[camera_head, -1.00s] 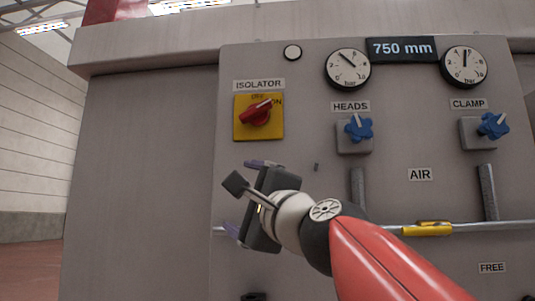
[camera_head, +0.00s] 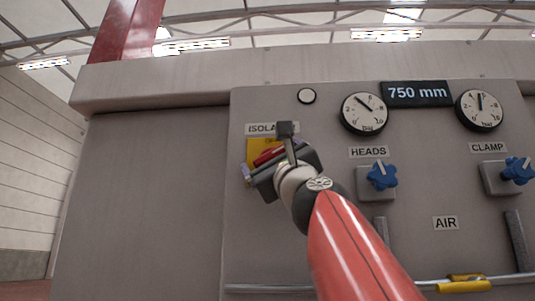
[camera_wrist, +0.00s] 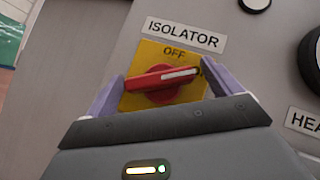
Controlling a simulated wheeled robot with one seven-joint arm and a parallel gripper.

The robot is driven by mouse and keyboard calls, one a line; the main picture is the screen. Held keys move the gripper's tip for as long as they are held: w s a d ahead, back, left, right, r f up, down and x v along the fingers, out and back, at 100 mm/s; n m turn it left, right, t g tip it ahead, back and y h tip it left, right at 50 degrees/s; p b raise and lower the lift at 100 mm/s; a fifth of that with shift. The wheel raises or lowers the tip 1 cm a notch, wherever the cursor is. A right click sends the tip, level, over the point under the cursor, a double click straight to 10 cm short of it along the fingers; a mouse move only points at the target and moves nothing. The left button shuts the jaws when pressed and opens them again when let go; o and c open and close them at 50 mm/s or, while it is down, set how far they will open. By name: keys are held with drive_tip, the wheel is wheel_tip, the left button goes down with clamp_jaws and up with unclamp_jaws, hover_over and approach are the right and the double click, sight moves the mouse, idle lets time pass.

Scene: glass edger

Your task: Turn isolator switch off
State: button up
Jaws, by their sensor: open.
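The isolator switch is a red rotary handle (camera_wrist: 160,80) on a yellow plate (camera_wrist: 150,50) marked OFF at the top. In the wrist view the handle lies nearly level, its white-marked end to the right, away from OFF. My gripper (camera_wrist: 158,85) is open, one purple finger on each side of the handle. The right finger is close to the handle's marked end; I cannot tell whether they touch. The plate's right part is behind that finger. In the head view my gripper (camera_head: 278,165) covers most of the switch, with some red handle (camera_head: 268,155) showing.
The ISOLATOR label (camera_wrist: 184,33) is above the plate. To the right on the panel are the blue HEADS knob (camera_head: 382,176), the blue CLAMP knob (camera_head: 516,170) and two gauges. A rail with a yellow piece (camera_head: 463,286) runs low across the front. Open space lies left of the machine.

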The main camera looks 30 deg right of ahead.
drive_tip(key=c, duration=1)
drive_tip(key=shift+o, duration=0.2)
